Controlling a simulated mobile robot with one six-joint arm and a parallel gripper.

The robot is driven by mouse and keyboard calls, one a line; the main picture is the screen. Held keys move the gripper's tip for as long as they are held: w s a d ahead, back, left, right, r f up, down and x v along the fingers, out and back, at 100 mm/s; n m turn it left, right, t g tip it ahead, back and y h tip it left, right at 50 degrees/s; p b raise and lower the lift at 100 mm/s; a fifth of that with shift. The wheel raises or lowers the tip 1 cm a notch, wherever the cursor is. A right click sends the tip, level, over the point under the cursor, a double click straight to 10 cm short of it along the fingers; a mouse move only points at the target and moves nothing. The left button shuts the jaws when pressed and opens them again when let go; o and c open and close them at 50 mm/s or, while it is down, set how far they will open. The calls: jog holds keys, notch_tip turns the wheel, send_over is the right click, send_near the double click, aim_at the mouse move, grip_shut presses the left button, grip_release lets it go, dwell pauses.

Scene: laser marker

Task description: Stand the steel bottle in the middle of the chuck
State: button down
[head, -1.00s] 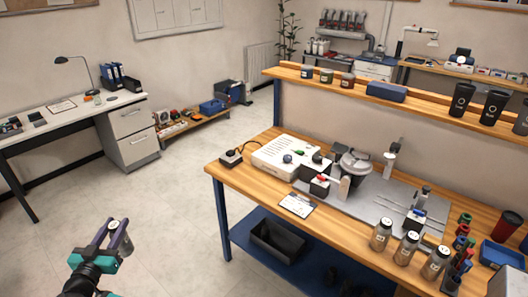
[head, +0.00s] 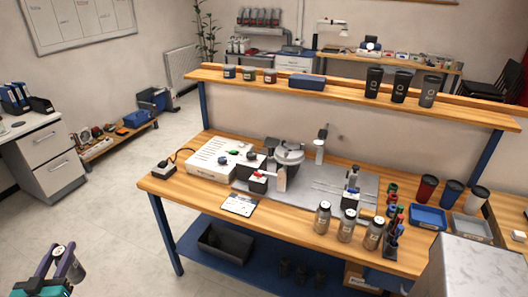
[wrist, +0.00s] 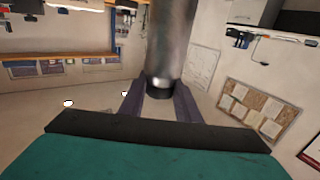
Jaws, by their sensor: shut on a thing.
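A steel bottle (head: 78,272) hangs in my gripper (head: 68,264) at the lower left of the head view, over the floor and away from the bench. The wrist view shows its grey metal body (wrist: 172,45) between the two dark fingers (wrist: 160,100), which are shut on it. A round grey metal part (head: 289,156), which looks like the chuck, sits on the bench behind the small black and red device. No bottle shows on it. Its middle is small and hard to make out from here.
Three steel bottles (head: 347,226) stand at the bench's front edge. A white control box (head: 213,154), a grey plate (head: 325,185) and a slim upright column (head: 321,145) surround the chuck. A raised shelf (head: 340,92) runs behind. Open floor (head: 110,225) lies left of the bench.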

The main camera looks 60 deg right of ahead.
jog(key=s+d+r+m+g+h, duration=0.1)
jog(key=d+r+m+g, duration=0.15)
jog(key=d, duration=0.95)
jog(key=s+d+r+m+g+h+b, duration=0.1)
jog(key=s+d+r+g, duration=0.15)
jog(key=d, duration=0.95)
jog(key=d+r+m+g+h, duration=0.1)
jog(key=d+r+m+g, duration=0.15)
jog(key=d, duration=0.95)
jog(key=s+d+r+m+g, duration=0.2)
jog(key=s+d+r+g, duration=0.2)
jog(key=s+d, duration=0.8)
jog(key=s+d+r+m+g+b, duration=0.1)
jog(key=s+d+r+m+g, duration=0.2)
jog(key=s+d, duration=1)
jog(key=shift+d+r+g, duration=1.1)
jog(key=shift+d+g, duration=0.15)
jog(key=shift+d, duration=0.7)
jog(key=s+d+f+p, duration=0.1)
jog(key=s+d+p, duration=0.4)
jog(key=s+d, duration=0.4)
jog(key=d, duration=0.4)
jog(key=shift+f+p, duration=0.25)
jog(key=shift+p, duration=0.1)
